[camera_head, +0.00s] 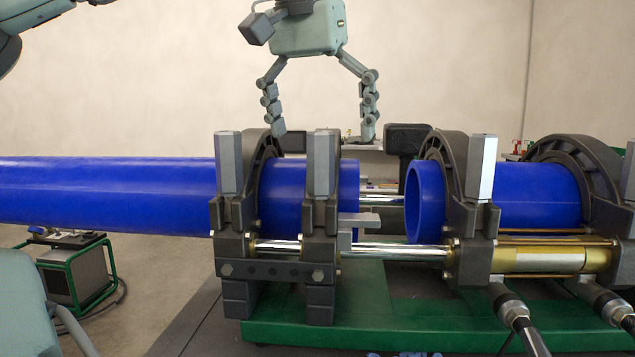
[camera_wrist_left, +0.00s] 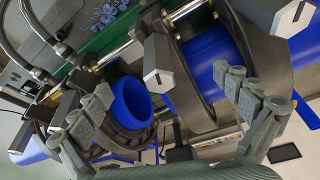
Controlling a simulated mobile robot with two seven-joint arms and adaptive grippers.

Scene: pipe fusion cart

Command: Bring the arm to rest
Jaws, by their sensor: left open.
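My left gripper (camera_head: 323,133) hangs fingers-down above and behind the clamps on the left side of the pipe fusion cart (camera_head: 400,290). Its two fingers are wide apart with nothing between them. In the left wrist view the open fingers (camera_wrist_left: 163,82) show in front of the clamps and pipe. A long blue pipe (camera_head: 110,190) runs in from the left through two clamps (camera_head: 322,180). A shorter blue pipe (camera_head: 535,195) sits in the right clamps (camera_head: 468,215). A gap separates the two pipe ends. My right gripper is not seen.
Chrome guide rods (camera_head: 395,253) span the gap between clamps. Hoses (camera_head: 518,318) leave the cart at the lower right. A green-framed box (camera_head: 78,270) stands on the floor at left. The air above the long pipe, left of my gripper, looks clear.

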